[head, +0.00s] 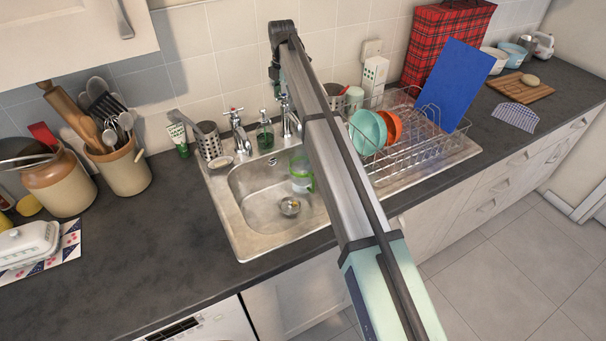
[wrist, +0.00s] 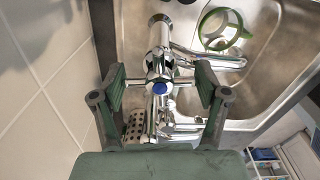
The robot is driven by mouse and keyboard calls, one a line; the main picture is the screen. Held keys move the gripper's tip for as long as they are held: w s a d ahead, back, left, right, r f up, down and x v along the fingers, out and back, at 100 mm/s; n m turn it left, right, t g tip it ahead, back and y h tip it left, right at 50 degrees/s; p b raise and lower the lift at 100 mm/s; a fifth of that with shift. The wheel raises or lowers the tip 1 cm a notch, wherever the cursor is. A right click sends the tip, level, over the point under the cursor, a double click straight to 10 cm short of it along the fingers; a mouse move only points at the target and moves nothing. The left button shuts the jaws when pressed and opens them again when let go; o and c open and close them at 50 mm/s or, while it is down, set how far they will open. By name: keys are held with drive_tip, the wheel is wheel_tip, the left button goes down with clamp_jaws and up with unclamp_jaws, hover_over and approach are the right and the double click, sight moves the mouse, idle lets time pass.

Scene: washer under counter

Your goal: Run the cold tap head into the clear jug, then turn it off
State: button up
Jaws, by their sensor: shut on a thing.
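The cold tap head (wrist: 161,88), chrome with a blue centre, sits between the two fingers of my gripper (wrist: 166,95) in the wrist view. The fingers are shut on it from both sides. In the head view the cold tap (head: 289,120) is the right one of two, and my arm hides part of it and most of my gripper. The clear jug (head: 301,178), with a green rim and handle, stands in the sink near this tap's spout. It also shows in the wrist view (wrist: 221,31), beside the spout end. I cannot tell whether water is running.
The sink (head: 262,212) has a second tap (head: 237,131) to the left and a soap bottle (head: 264,132) between the taps. A dish rack (head: 430,140) with bowls and a blue board stands to the right. A utensil crock (head: 122,170) stands on the left counter.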

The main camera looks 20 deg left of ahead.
drive_tip(key=n, duration=0.4)
drive_tip(key=shift+s+p, duration=0.1)
drive_tip(key=shift+p, duration=0.25)
drive_tip(key=n, duration=0.3)
drive_tip(key=shift+f+n, duration=0.1)
drive_tip(key=shift+n, duration=0.2)
idle(2.5)
drive_tip(key=m+p, duration=0.1)
drive_tip(key=m, duration=0.4)
drive_tip(key=shift+d, duration=0.1)
drive_tip(key=m+p, duration=0.1)
drive_tip(key=m, duration=0.4)
drive_tip(key=o, duration=0.9)
drive_tip(key=shift+r+p, duration=1.55)
drive_tip(key=shift+r, duration=2.5)
